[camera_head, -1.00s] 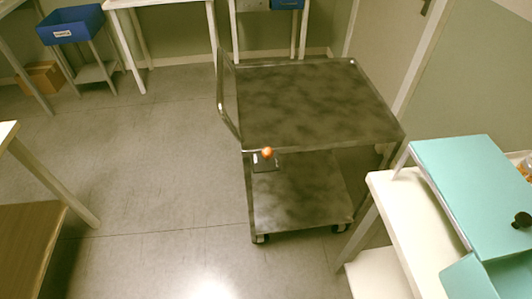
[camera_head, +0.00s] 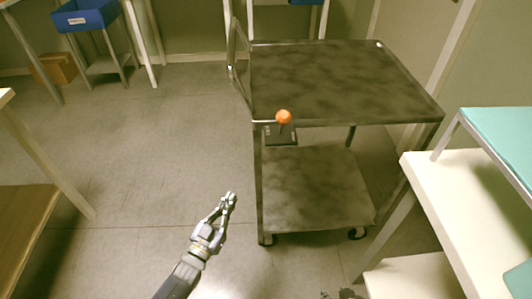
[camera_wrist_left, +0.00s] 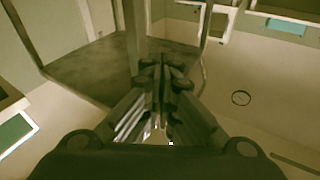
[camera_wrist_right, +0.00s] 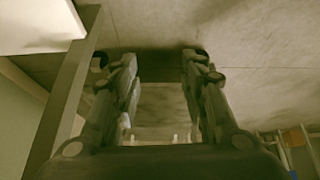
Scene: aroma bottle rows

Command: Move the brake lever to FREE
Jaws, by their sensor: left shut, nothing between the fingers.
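The brake lever (camera_head: 284,117) has an orange ball knob and stands at the near left corner of a dark metal cart (camera_head: 335,85). A small dark plate (camera_head: 288,136) sits just below the knob; any lettering on it is too small to read. My left gripper (camera_head: 231,196) is shut and empty, below and left of the knob and apart from it. Its closed fingers also show in the left wrist view (camera_wrist_left: 163,65). My right gripper (camera_wrist_right: 158,60) is open and empty in the right wrist view; only a bit of it shows at the bottom edge of the head view.
The cart has a lower shelf (camera_head: 315,190), wheels and an upright handle (camera_head: 238,65) on its left. A white table (camera_head: 470,185) stands close on the right, a wooden-shelved one (camera_head: 25,215) at left. A blue bin (camera_head: 85,15) is behind. Floor left of the cart is clear.

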